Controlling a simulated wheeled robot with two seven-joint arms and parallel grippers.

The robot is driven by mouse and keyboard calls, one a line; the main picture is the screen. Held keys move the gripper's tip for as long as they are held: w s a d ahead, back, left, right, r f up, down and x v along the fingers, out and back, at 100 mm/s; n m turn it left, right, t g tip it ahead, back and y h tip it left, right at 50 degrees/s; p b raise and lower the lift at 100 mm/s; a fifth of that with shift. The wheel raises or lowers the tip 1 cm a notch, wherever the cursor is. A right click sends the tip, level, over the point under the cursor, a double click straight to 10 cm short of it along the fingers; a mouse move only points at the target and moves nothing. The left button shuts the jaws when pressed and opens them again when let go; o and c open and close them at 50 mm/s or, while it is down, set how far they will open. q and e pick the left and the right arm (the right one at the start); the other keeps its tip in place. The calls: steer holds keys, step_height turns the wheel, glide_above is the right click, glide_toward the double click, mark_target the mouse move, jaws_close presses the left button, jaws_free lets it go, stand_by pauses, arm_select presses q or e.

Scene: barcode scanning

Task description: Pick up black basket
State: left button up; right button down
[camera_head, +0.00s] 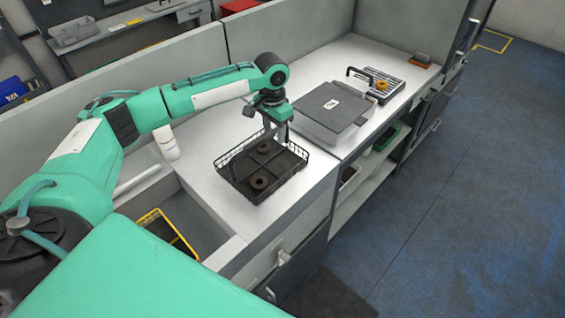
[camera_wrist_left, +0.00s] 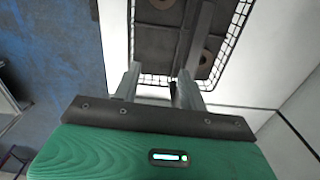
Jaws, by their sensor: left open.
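The black wire basket (camera_head: 285,170) stands on the white counter and holds two brown ring-shaped parts (camera_head: 258,183). A dark bar, perhaps its handle, slants across its upper left side. My left gripper (camera_head: 270,132) points down at the far edge of the basket, open. In the left wrist view the two fingers (camera_wrist_left: 158,82) stand apart at the near rim of the basket (camera_wrist_left: 165,42), and the dark bar runs down close to the right finger. I cannot tell whether a finger touches the basket. My right gripper is not in view.
A grey lidded box (camera_head: 332,108) stands right of the basket. Beyond it are a rack with a black handle (camera_head: 376,86) and an orange-brown item (camera_head: 419,60). A sink with a yellow-edged crate (camera_head: 168,235) lies left. A partition (camera_head: 290,40) runs behind the counter.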

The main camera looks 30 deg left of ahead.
arm_select(q)
steer(key=f, duration=0.1)
steer(key=f+p, duration=0.1)
steer(key=f, duration=0.1)
steer(key=f+p, duration=0.1)
steer(key=f, duration=0.1)
steer(key=shift+s+d, duration=0.25)
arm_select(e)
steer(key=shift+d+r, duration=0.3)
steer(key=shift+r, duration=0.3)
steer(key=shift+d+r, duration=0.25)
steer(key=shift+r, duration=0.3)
